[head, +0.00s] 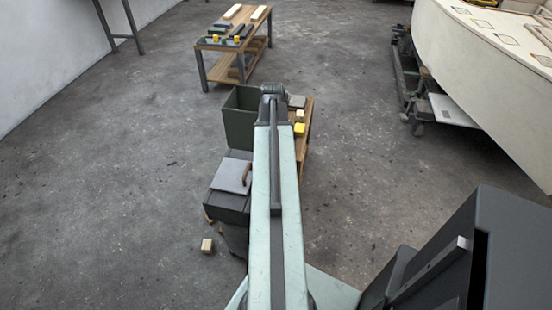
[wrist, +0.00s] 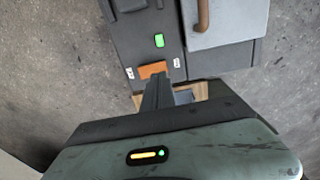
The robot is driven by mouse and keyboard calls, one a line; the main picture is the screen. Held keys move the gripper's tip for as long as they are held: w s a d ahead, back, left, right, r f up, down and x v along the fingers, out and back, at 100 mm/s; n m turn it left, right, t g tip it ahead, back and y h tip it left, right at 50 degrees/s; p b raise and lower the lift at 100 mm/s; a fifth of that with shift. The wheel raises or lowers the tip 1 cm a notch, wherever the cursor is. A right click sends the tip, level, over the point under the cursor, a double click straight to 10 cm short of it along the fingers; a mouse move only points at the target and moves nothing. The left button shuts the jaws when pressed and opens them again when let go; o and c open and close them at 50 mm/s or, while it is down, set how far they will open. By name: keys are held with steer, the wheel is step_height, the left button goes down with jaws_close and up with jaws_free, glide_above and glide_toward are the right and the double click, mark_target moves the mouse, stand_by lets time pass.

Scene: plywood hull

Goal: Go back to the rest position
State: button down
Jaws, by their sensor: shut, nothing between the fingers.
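My gripper (wrist: 157,88) is shut and empty in the wrist view, its dark fingers close together. They point toward an orange patch (wrist: 153,70) on a dark grey cabinet (wrist: 233,58); I cannot tell the gap between them. The cabinet has a lit green button (wrist: 159,40) and a pale lid (wrist: 225,18) with a brown handle (wrist: 203,15). In the head view my pale green arm reaches straight ahead from the bottom edge, and its own length hides the fingers.
A dark green bin (head: 240,128) and the cabinet (head: 226,205) stand left of my arm. A low wooden table (head: 302,145) with a yellow block (head: 299,128) is right. A wood block (head: 207,245) lies on the floor. A workbench (head: 222,78) stands behind; a pale hull (head: 480,75) fills the right.

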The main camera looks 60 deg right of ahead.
step_height(320, 180, up, 2)
steer(key=shift+r+p, duration=0.25)
steer(key=shift+p, duration=0.65)
steer(key=shift+w, duration=0.15)
steer(key=w+a+n, duration=0.1)
steer(key=w+a, duration=0.1)
steer(key=w, duration=0.1)
steer(key=w+a, duration=0.3)
steer(key=w+a+n, duration=0.1)
steer(key=w+a, duration=0.2)
steer(key=w, duration=0.1)
steer(key=shift+n, duration=0.3)
steer(key=w+a+n, duration=0.2)
steer(key=w+a, duration=0.3)
steer(key=a, duration=0.3)
steer(key=w+a+n, duration=0.2)
steer(key=w+a, duration=0.3)
steer(key=a, duration=0.4)
steer(key=a+n, duration=0.8)
steer(key=a, duration=1.8)
step_height(320, 180, up, 25)
steer(key=w+p, duration=0.1)
steer(key=p, duration=2.4)
steer(key=shift+w+d, duration=0.3)
